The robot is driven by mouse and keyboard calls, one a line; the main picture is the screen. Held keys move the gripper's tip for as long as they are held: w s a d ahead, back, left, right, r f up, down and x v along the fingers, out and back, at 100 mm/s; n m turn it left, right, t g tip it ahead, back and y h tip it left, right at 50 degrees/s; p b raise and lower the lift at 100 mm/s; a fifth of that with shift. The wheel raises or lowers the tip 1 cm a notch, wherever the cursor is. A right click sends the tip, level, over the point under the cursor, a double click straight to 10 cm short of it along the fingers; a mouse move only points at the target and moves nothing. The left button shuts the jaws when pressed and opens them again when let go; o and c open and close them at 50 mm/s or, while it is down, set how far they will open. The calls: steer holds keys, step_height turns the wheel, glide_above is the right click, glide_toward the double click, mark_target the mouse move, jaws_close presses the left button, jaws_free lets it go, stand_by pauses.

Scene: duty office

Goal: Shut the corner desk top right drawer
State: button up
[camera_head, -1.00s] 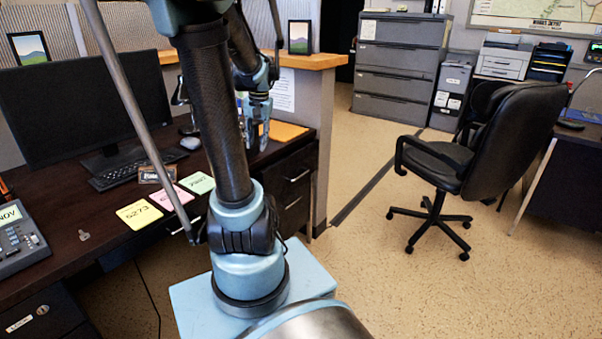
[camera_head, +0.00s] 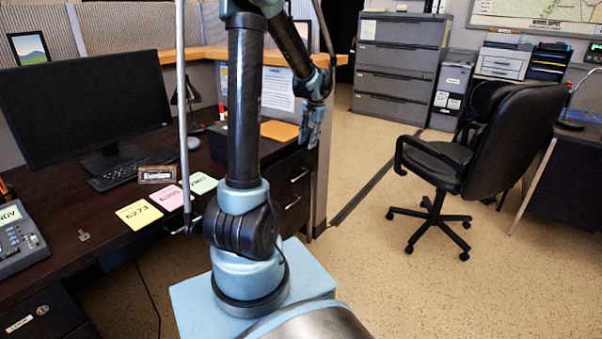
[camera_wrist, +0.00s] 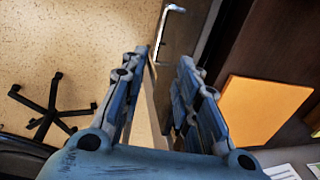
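The corner desk (camera_head: 75,215) has a dark top and a drawer stack under its right end. The top right drawer (camera_head: 292,170) has a dark front with a bright bar handle (camera_head: 299,176). How far it stands out is hard to tell. My gripper (camera_head: 312,138) hangs above the desk's right end, near the drawer and apart from its handle. In the wrist view, my gripper's two fingers (camera_wrist: 163,58) are spread with a gap between them and nothing held. A bright handle (camera_wrist: 172,10) shows beyond the fingertips, at the top.
An orange envelope (camera_head: 279,130) lies on the desk beside my gripper. A partition with a wooden cap (camera_head: 260,57) stands behind. A lower drawer (camera_head: 292,210) sits below. A black office chair (camera_head: 480,150) stands to the right, with clear floor (camera_head: 365,240) between.

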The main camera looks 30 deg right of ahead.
mark_target(302, 175)
steer(key=w+f, duration=0.1)
steer(key=f, duration=0.4)
steer(key=w+a+f, duration=0.1)
steer(key=f, duration=0.9)
steer(key=shift+w+a+f, duration=0.15)
steer(key=shift+w+f, duration=0.15)
steer(key=shift+w, duration=0.1)
steer(key=shift+c, duration=0.3)
jaws_close()
